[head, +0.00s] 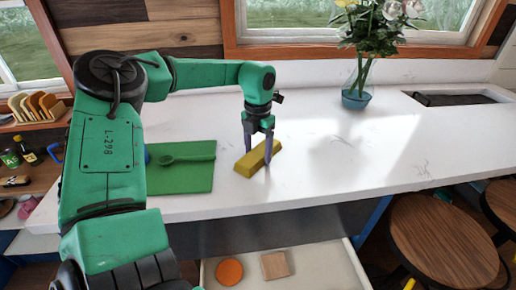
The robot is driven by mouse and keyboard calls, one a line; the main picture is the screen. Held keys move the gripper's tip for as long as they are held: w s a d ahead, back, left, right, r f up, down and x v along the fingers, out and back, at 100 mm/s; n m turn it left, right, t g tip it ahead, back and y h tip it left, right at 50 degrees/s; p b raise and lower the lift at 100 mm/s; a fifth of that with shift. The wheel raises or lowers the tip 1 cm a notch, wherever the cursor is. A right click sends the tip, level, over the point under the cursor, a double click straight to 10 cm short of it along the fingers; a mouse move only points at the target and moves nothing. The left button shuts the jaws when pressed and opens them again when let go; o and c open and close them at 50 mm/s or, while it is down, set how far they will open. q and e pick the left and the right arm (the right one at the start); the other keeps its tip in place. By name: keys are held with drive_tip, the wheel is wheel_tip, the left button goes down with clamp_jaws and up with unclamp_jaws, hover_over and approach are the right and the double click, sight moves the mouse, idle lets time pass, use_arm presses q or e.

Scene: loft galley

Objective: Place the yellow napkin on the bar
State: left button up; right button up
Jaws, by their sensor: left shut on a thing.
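The yellow napkin (250,163) is a folded, block-like yellow piece at the middle of the white bar (330,170). My left gripper (257,160) points down over it with a finger on each side, shut on it. The napkin is at or just above the bar top; I cannot tell whether it touches. My right gripper is not in view.
A green mat (190,183) with a green spoon (187,157) lies left of the napkin. A flower vase (357,90) stands at the back. An open drawer (325,270) below the bar holds an orange disc (229,271) and a wooden block (274,265). Stools (440,240) stand right.

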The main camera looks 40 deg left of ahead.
sight(258, 154)
use_arm(q)
drive_tip(key=o, duration=1.3)
drive_tip(key=shift+r, duration=0.1)
drive_tip(key=shift+w+r, duration=0.1)
drive_tip(key=shift+r, duration=0.2)
wheel_tip(258, 154, up, 11)
drive_tip(key=shift+r+b, duration=0.2)
drive_tip(key=shift+b, duration=0.65)
